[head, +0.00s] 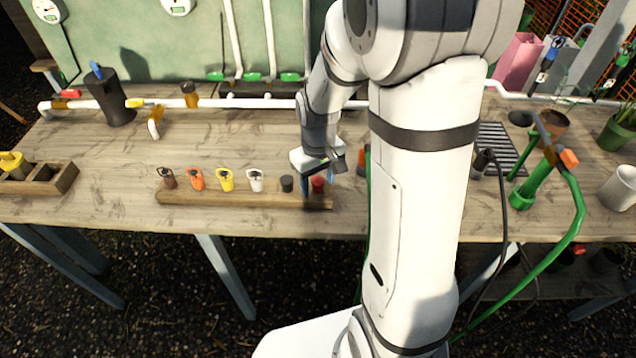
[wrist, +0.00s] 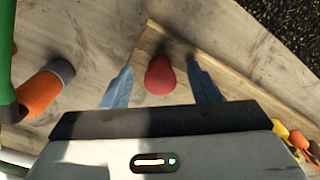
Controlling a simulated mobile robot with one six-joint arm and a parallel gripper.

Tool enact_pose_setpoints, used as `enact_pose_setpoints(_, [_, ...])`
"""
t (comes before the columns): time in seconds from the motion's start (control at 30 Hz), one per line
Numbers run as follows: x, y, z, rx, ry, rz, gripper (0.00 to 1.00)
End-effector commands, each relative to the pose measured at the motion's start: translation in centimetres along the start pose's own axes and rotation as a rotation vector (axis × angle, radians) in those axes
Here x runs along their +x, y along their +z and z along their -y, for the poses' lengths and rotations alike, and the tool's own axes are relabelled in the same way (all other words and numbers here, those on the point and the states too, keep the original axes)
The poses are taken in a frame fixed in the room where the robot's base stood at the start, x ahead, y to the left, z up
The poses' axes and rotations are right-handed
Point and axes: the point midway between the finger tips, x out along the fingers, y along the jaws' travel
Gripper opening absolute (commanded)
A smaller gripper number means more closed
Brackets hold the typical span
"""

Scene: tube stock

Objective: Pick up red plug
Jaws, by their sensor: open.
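The red plug (head: 318,184) stands at the right end of a wooden rack (head: 230,199) on the bench. In the wrist view the red plug (wrist: 160,76) shows as a rounded red top between my two fingers. My gripper (head: 318,190) is open, with one blue-grey finger on each side of the plug and a visible gap to each. In the wrist view my gripper (wrist: 160,85) holds nothing. The lower part of the plug is hidden.
Left along the rack stand a dark plug (head: 287,183), a white one (head: 255,180), a yellow one (head: 226,179), an orange one (head: 197,180) and a brown one (head: 168,178). An orange-and-grey fitting (wrist: 42,92) lies left of my gripper in the wrist view.

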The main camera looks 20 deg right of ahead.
Motion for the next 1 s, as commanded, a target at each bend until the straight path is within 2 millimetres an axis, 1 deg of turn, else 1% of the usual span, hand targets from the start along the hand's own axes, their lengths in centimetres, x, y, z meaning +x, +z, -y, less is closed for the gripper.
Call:
enact_pose_setpoints(0.2, [0.03, -0.02, 0.02, -0.001, 0.0, -0.001, 0.53])
enact_pose_setpoints(0.8, [0.0, -0.04, 0.07, -0.002, 0.0, -0.001, 0.04])
enact_pose_setpoints(1.0, [-0.14, -0.05, 0.08, -0.002, 0.0, -0.001, 0.03])
